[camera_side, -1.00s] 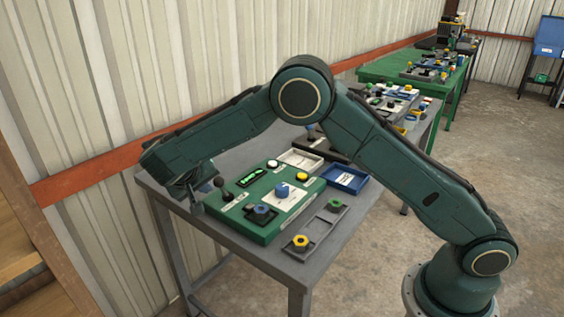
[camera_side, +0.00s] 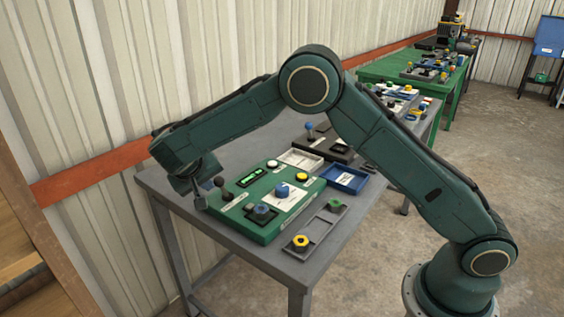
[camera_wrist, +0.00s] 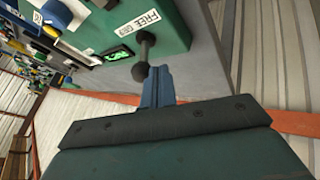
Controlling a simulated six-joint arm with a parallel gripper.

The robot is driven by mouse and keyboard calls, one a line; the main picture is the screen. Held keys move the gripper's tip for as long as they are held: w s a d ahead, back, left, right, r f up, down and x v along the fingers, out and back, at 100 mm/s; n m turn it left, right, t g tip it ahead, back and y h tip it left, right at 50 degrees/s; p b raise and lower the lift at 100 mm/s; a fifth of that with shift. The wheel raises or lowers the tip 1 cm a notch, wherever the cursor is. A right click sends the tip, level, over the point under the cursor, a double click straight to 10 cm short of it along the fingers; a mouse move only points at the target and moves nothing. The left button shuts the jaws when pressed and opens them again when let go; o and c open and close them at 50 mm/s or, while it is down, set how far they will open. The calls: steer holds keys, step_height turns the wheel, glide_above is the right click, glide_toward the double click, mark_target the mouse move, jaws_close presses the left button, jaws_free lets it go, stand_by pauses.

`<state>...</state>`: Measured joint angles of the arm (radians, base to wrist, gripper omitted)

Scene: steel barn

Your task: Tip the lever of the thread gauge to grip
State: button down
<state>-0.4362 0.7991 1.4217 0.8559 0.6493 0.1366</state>
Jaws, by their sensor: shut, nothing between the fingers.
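The thread gauge is a green box (camera_side: 239,224) with a lit green display (camera_side: 251,177) and a blue knob (camera_side: 282,189) on a white plate. Its lever is a dark stick with a ball end (camera_side: 219,181) at the box's left end. The lever (camera_wrist: 143,52) also shows in the wrist view, beside a white label reading "FREE" and a second, partly legible one. My gripper (camera_side: 201,202) is at the left end of the box, next to the lever. In the wrist view my shut, empty gripper (camera_wrist: 158,72) is just beside the lever's ball; I cannot tell whether they touch.
The gauge stands on a grey table (camera_side: 250,262) near a corrugated wall. A grey tray (camera_side: 318,232) with a yellow knob and a green knob lies in front. A blue tray (camera_side: 344,180), a pale tray (camera_side: 301,159) and a dark box with a blue-topped stick (camera_side: 330,147) stand behind.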

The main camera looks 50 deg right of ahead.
steer(key=shift+d+r, duration=0.2)
steer(key=shift+d, duration=0.05)
steer(key=shift+d+r+y, duration=0.25)
steer(key=shift+d+y, duration=0.25)
steer(key=shift+y, duration=0.15)
steer(key=shift+d+r+y, duration=0.25)
steer(key=shift+d+y, duration=0.25)
steer(key=shift+y, duration=0.15)
steer(key=shift+d+r+m+y, duration=0.15)
steer(key=shift+d+m+y, duration=0.05)
steer(key=shift+d+y, duration=0.35)
steer(key=shift+d+r+m+y, duration=0.15)
steer(key=shift+d+m+y, duration=0.05)
steer(key=shift+d+y, duration=0.35)
steer(key=shift+d, duration=1.05)
steer(key=shift+d, duration=0.2)
steer(key=shift+r, duration=0.25)
steer(key=shift+a+r, duration=0.1)
steer(key=shift+r, duration=0.5)
steer(key=shift+a+r, duration=0.1)
steer(key=shift+a, duration=0.1)
